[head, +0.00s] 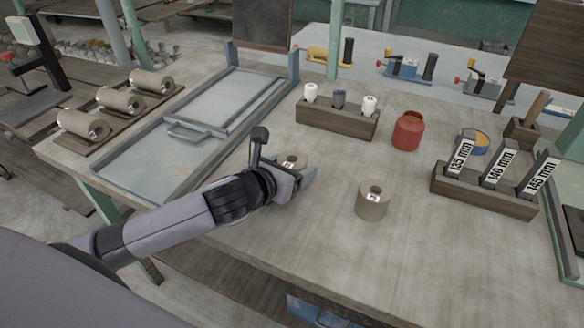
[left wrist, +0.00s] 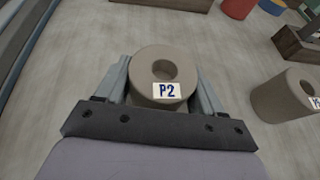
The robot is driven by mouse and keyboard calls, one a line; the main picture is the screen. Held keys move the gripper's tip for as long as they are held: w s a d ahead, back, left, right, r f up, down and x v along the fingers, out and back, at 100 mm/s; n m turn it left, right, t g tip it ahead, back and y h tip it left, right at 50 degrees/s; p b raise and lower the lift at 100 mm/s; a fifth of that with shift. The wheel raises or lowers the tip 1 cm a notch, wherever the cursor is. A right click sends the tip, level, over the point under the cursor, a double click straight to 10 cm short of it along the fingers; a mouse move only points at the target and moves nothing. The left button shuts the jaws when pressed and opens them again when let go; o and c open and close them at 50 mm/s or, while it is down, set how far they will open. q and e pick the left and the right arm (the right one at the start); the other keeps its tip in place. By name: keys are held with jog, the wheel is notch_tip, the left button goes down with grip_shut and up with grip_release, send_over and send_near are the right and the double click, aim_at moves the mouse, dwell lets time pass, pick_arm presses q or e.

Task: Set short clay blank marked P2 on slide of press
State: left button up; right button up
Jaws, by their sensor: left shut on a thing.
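The short clay blank marked P2 (left wrist: 163,68) stands upright between my left gripper's two fingers in the left wrist view, its hole facing up and its label toward the camera. In the head view only the top of this blank (head: 291,161) shows above my left gripper (head: 290,180), which is shut on it at the table's middle. I cannot tell whether the blank touches the tabletop. My right gripper is not in view.
Another clay blank (head: 371,203) stands to the right of my left gripper. A wooden box with bottles (head: 337,120), a red jar (head: 408,131) and a gauge rack marked in mm (head: 483,190) stand farther back and right. Several clay cylinders lie on boards (head: 127,125) at the left.

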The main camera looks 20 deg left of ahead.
pick_arm(q)
jog(key=o, duration=0.8)
jog(key=shift+f, duration=0.1)
jog(key=o, duration=0.4)
